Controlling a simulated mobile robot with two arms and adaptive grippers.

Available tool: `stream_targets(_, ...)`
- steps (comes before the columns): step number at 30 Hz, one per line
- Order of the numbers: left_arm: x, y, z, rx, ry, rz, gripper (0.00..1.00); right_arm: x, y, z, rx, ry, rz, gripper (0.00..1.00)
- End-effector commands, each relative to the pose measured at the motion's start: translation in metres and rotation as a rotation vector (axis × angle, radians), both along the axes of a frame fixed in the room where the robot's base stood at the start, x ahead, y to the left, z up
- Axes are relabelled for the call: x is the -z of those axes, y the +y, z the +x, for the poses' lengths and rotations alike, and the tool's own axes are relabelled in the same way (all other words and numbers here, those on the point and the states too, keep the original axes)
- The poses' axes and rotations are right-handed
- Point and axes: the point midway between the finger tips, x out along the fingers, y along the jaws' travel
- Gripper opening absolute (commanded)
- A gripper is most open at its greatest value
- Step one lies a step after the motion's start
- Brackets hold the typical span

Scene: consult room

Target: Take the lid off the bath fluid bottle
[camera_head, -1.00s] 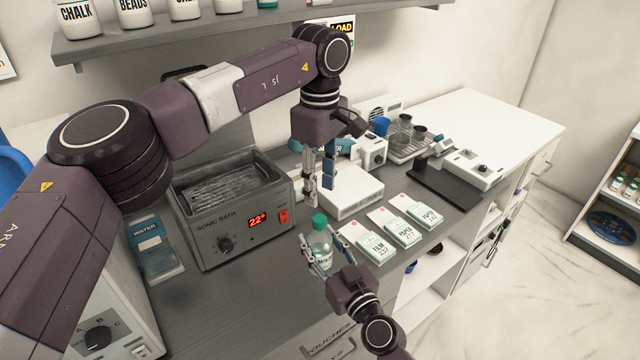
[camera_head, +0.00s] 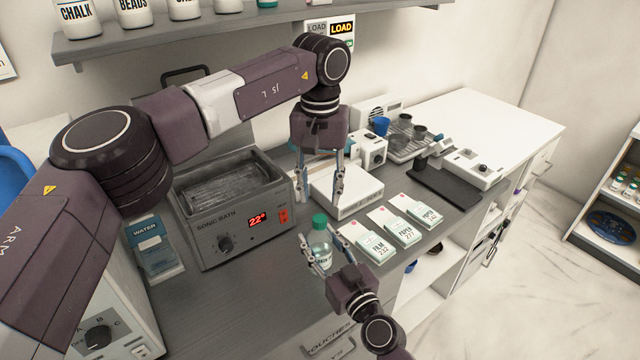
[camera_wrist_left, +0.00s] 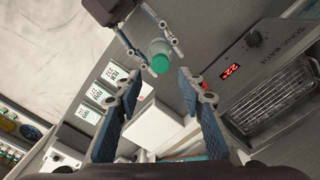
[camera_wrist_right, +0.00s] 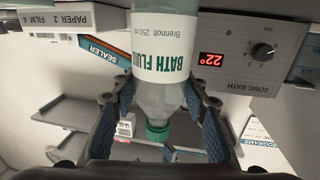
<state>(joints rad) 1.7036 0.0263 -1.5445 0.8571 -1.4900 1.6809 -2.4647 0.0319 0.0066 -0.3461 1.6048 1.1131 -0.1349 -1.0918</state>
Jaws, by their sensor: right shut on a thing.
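The bath fluid bottle (camera_head: 320,248) is clear with a white label and stands upright on the counter in front of the sonic bath. Its green lid (camera_head: 320,220) is on its top. My right gripper (camera_head: 321,258) is shut around the bottle from the front right; the right wrist view shows its fingers on either side of the bottle (camera_wrist_right: 160,60), below the label's lettering. My left gripper (camera_head: 322,197) is open and empty, pointing down above and slightly behind the lid. In the left wrist view the lid (camera_wrist_left: 160,64) shows beyond the gap between the open fingers.
The sonic bath (camera_head: 235,215) with a red 22° display stands left of the bottle. A white box (camera_head: 346,188) lies behind it. Film and paper packs (camera_head: 376,247) lie to the right. A water pouch (camera_head: 155,245) stands at left. Bare counter lies in front.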

Motion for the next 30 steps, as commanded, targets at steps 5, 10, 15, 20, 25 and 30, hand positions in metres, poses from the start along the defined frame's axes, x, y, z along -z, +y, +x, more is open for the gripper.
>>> stream_targets(5,0.030,0.001,-0.001,-0.002,0.003,0.001,0.36,-0.001,0.000,0.000,0.000,-0.002,0.001,0.00)
stream_targets(10,0.053,0.000,-0.001,-0.002,0.002,0.000,0.36,-0.001,0.000,0.000,0.000,-0.002,0.001,0.00)
stream_targets(15,0.064,0.000,0.000,-0.003,0.001,0.001,0.36,-0.001,0.000,0.000,0.000,-0.002,0.001,0.00)
stream_targets(20,0.066,0.000,0.000,-0.003,0.000,0.001,0.36,-0.001,0.000,0.000,0.000,-0.002,0.001,0.00)
stream_targets(25,0.066,0.000,0.000,-0.003,0.000,0.001,0.32,-0.001,0.000,0.000,0.000,-0.002,0.001,0.00)
stream_targets(30,0.066,0.000,0.000,-0.003,0.000,0.000,0.13,-0.001,0.000,0.000,0.000,-0.002,0.001,0.00)
